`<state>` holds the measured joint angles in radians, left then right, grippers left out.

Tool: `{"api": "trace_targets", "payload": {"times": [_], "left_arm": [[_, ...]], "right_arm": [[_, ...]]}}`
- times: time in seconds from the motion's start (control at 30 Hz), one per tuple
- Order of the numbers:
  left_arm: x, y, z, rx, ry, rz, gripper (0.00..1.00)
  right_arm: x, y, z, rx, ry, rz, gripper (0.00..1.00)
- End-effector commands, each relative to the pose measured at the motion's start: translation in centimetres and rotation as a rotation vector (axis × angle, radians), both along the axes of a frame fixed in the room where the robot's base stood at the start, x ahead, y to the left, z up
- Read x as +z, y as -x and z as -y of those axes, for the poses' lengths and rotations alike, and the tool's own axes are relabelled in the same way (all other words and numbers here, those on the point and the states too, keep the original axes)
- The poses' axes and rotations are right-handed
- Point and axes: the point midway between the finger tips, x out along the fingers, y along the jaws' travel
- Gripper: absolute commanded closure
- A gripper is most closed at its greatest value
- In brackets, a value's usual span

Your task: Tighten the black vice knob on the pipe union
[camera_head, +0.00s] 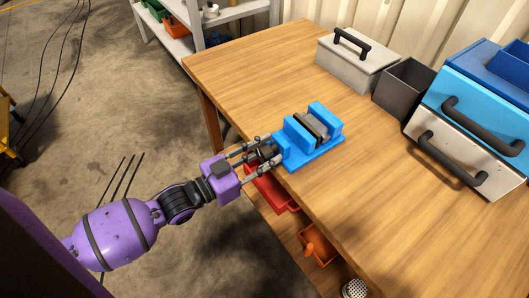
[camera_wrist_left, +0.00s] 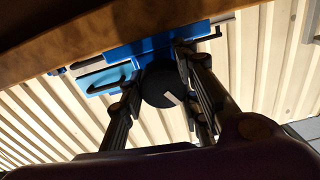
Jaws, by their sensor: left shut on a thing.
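A blue vice (camera_head: 320,155) sits on the wooden table near its front edge. A grey piece, perhaps the pipe union (camera_head: 317,123), is between its jaws. The black knob (camera_head: 266,152) is on the vice's near left side, partly hidden by fingers. My left gripper (camera_head: 267,156) is shut on the knob, with its fingers around it. In the left wrist view the round black knob (camera_wrist_left: 160,84) with a pale mark lies between the fingers, in front of the blue vice body (camera_wrist_left: 150,47). My right gripper is not in view.
A grey lidded box (camera_head: 352,65), an open dark bin (camera_head: 402,88) and blue and beige cases with black handles (camera_head: 465,160) stand at the back and right of the table (camera_head: 250,75). Red and orange bins (camera_head: 318,248) are below the front edge. The table's left part is clear.

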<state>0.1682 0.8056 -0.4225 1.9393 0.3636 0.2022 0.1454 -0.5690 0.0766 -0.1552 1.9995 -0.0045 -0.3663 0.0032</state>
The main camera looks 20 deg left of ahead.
Motion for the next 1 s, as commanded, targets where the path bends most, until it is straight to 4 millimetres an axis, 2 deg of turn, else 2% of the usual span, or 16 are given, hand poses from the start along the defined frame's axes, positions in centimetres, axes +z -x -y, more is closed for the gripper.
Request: {"api": "trace_targets", "payload": {"times": [0.5, 1.0], "left_arm": [[-0.40, 0.29, 0.29, -0.005, -0.303, 0.234, 0.96], [-0.70, 0.31, 0.24, -0.006, -0.393, 0.301, 0.96]], "right_arm": [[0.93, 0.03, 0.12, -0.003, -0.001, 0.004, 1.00], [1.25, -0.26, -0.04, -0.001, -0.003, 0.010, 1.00]]}}
